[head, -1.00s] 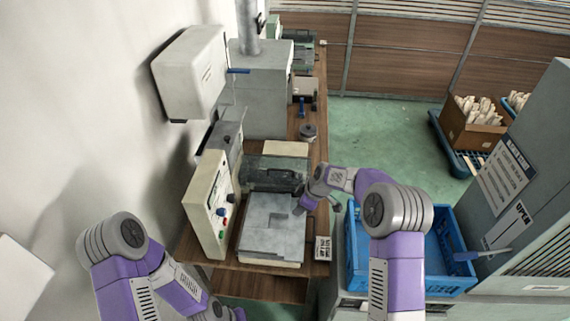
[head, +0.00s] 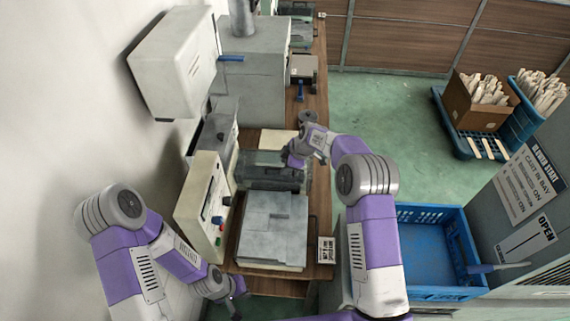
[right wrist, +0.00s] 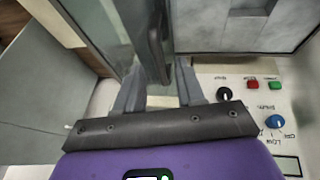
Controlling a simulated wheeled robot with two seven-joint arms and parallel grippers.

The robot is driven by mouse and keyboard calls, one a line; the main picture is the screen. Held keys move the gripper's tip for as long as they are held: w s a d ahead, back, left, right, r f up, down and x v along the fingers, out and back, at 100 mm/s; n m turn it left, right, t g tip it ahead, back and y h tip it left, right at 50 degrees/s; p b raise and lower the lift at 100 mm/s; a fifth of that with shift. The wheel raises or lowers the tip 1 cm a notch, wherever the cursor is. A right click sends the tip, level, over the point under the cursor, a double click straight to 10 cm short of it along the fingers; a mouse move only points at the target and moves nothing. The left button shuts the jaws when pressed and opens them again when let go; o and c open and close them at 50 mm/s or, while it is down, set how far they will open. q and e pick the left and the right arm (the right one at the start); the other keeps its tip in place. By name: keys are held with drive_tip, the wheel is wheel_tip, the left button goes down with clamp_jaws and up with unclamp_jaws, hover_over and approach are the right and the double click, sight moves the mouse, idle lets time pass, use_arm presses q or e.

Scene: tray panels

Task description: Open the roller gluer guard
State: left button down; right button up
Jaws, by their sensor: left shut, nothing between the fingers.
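The roller gluer (head: 272,228) stands on the wooden bench, a pale machine with a flat grey top. Its smoky see-through guard (head: 268,172) is at the far end of that top. My right gripper (head: 291,158) is at the guard's far right part. In the right wrist view its two fingers (right wrist: 158,75) are apart, with a dark bar (right wrist: 154,32) running between them. I cannot tell whether they press on it. My left gripper (head: 236,292) is shut and empty, low by the bench's front left.
A control panel (head: 203,205) with coloured buttons stands along the gluer's left side; its knobs also show in the right wrist view. A blue crate (head: 462,250) is on the right. A grey cabinet (head: 245,75) stands behind, and a small sign (head: 326,250) at the bench's right edge.

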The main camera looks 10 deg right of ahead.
drive_tip(key=shift+w+a+f, duration=0.15)
drive_tip(key=shift+a+f, duration=0.05)
drive_tip(key=shift+f, duration=0.4)
clamp_jaws()
